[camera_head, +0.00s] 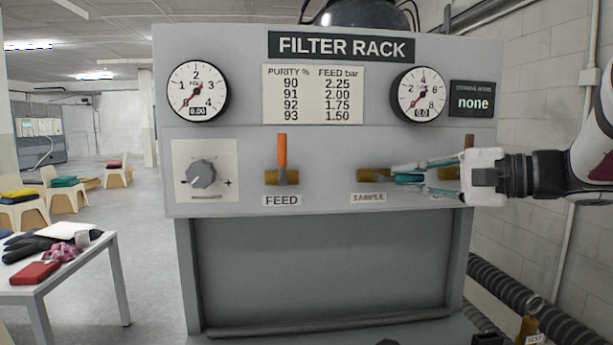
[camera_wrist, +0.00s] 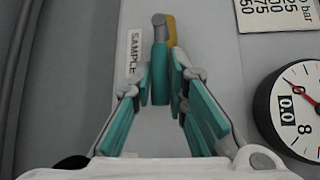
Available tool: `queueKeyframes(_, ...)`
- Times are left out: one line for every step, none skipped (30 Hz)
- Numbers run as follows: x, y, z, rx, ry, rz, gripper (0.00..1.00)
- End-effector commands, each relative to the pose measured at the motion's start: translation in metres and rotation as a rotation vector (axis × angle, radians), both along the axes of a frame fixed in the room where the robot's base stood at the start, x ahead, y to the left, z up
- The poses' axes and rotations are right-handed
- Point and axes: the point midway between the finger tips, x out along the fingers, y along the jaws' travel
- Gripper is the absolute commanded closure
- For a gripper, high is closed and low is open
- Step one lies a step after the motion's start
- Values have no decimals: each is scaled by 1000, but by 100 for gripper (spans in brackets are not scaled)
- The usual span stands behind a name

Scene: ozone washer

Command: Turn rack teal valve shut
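The teal valve handle (camera_wrist: 160,77) belongs to the valve labelled SAMPLE, in the middle of the rack panel. In the head view the teal handle (camera_head: 408,179) lies level, pointing right from its brass body (camera_head: 372,175). In the wrist view the brass body (camera_wrist: 171,30) shows at the handle's far end. My gripper (camera_head: 412,179) reaches in from the right, and its teal-padded fingers close in on both sides of the handle. In the wrist view the fingertips (camera_wrist: 161,86) look to be against the handle's sides.
The FEED valve (camera_head: 282,160), with its orange handle upright, is left of SAMPLE. Another valve (camera_head: 469,142) is partly hidden behind my gripper. Two gauges (camera_head: 198,92) (camera_head: 418,95) are above; their digital readouts look like zero. A grey knob (camera_head: 202,174) is at left. A small display (camera_head: 473,103) reads "none".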

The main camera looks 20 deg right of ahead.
Motion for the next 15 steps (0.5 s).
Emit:
queueKeyframes(0, 0, -1, -1, 2, 1, 100)
queueKeyframes(0, 0, -1, -1, 2, 1, 100)
queueKeyframes(0, 0, -1, -1, 2, 1, 100)
queueKeyframes(0, 0, -1, -1, 3, 1, 100)
queueKeyframes(0, 0, -1, -1, 3, 1, 100)
queueKeyframes(0, 0, -1, -1, 3, 1, 100)
queueKeyframes(0, 0, -1, -3, 3, 2, 100)
queueKeyframes(0, 0, -1, -4, 3, 1, 100)
queueKeyframes(0, 0, -1, -8, 5, 2, 100)
queueKeyframes(0, 1, 0, -12, 6, 2, 100)
queueKeyframes(0, 1, 0, -18, 7, 2, 100)
queueKeyframes(0, 1, 1, -27, 10, 3, 100)
queueKeyframes(0, 1, 1, -37, 13, 4, 100)
queueKeyframes(0, 1, 2, -47, 16, 5, 100)
queueKeyframes(0, 1, 3, -63, 20, 3, 100)
